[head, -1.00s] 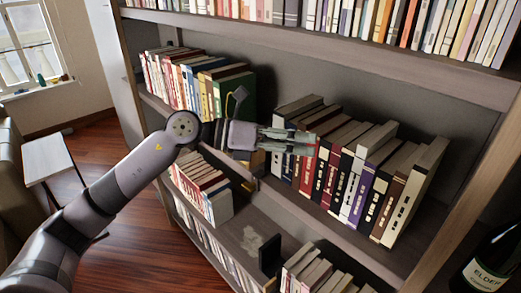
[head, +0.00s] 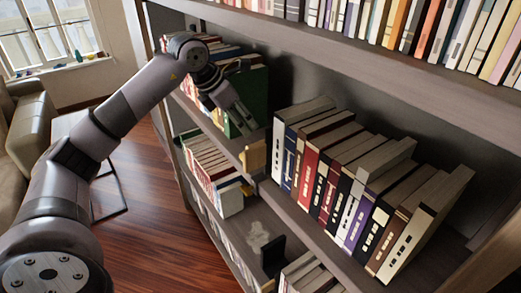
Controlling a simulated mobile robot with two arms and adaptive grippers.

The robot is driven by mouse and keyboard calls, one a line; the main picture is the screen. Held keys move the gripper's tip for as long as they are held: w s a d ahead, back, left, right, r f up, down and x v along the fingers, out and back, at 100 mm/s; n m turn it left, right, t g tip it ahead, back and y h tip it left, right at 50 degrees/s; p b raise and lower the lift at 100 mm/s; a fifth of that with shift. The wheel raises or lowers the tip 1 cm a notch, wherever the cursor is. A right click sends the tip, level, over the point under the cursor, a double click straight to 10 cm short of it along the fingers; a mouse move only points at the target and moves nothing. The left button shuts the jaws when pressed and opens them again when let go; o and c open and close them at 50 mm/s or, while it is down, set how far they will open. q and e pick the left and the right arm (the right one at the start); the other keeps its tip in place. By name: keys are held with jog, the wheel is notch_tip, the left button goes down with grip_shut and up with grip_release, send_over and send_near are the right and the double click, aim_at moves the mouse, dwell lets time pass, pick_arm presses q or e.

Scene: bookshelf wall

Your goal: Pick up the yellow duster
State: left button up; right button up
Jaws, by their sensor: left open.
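A small yellow thing (head: 255,157), which looks like the yellow duster, sits at the front edge of the middle shelf, left of the right-hand row of books. Its full shape is too small to tell. My left gripper (head: 240,122) is open and empty, its fingers pointing down and to the right in front of the green book. It is above and a little left of the yellow thing, apart from it in the picture. My right gripper is not in view.
A row of books (head: 345,180) fills the right of the middle shelf (head: 300,222). More books (head: 212,172) stand on the shelf below, with a black bookend (head: 272,255) nearby. The upper shelf edge (head: 340,45) runs overhead. A sofa (head: 32,120) stands at the left.

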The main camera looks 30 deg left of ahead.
aim_at(259, 141)
pick_arm(q)
jog(key=x, duration=0.3)
jog(key=shift+w+d+f+p, duration=0.2)
jog(key=shift+w+p, duration=0.15)
jog(key=shift+p, duration=0.05)
jog(key=shift+x, duration=0.85)
jog(key=shift+f, duration=0.2)
jog(key=p+x, duration=0.2)
jog(key=x, duration=0.2)
jog(key=shift+w+d+f, duration=0.1)
jog(key=shift+w+f, duration=0.1)
jog(key=shift+f, duration=0.1)
jog(key=shift+w+f, duration=0.2)
jog(key=shift+f, duration=0.25)
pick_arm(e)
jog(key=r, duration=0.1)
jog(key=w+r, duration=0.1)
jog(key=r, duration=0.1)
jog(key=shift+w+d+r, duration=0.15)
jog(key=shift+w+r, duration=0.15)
pick_arm(q)
jog(key=shift+s, duration=0.1)
jog(key=shift+c, duration=0.6)
jog(key=c, duration=0.7)
grip_shut()
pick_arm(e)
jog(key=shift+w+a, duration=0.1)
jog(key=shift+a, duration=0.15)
